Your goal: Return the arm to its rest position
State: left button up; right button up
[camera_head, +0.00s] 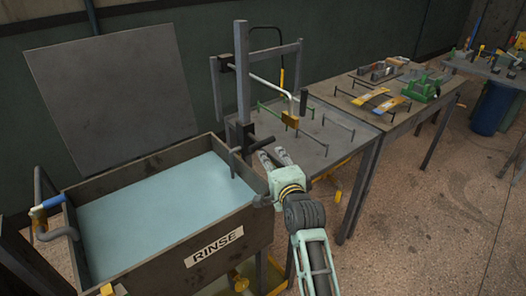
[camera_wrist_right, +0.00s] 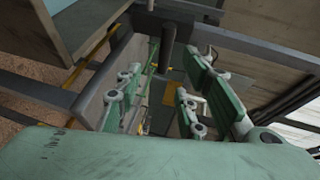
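My right arm reaches up from the lower middle of the head view. Its pale green gripper (camera_head: 273,157) is beside the right rim of the rinse tank (camera_head: 228,243), near a dark bar handle (camera_head: 262,143). In the right wrist view the two green fingers (camera_wrist_right: 160,95) are spread apart with a gap between them. A dark round bar (camera_wrist_right: 168,70) shows beyond and between them; I cannot tell whether it touches a finger. Nothing is seen held. My left gripper is in neither view.
The tank holds pale blue liquid, and its raised lid (camera_head: 110,95) leans behind. A grey post (camera_head: 242,75) stands at its right corner. A metal table (camera_head: 318,152) with thin racks is just behind the gripper. Another table (camera_head: 380,108) follows.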

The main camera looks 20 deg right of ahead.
jog(key=s+f+n+g+y, duration=0.1)
jog(key=s+f+n+g, duration=0.2)
jog(key=s+f+n, duration=0.45)
jog(key=s+f+n+g, duration=0.25)
jog(key=s+f, duration=0.25)
jog(key=s, duration=0.5)
jog(key=s+a+f+n+g, duration=0.1)
jog(key=s+f+n+g, duration=0.15)
jog(key=s, duration=0.45)
jog(key=s+f+n+g, duration=0.15)
jog(key=s+n, duration=0.25)
jog(key=s, duration=0.4)
jog(key=s+a+f+n+g, duration=0.1)
jog(key=s+n+g, duration=0.2)
jog(key=s, duration=0.4)
notch_tip(320, 180, down, 26)
jog(key=s+g, duration=0.1)
jog(key=s, duration=0.1)
jog(key=s+d+f+g, duration=0.1)
jog(key=s+d+f, duration=0.2)
jog(key=s+f, duration=1.3)
jog(key=shift+s+n, duration=0.3)
jog(key=shift+n, duration=0.05)
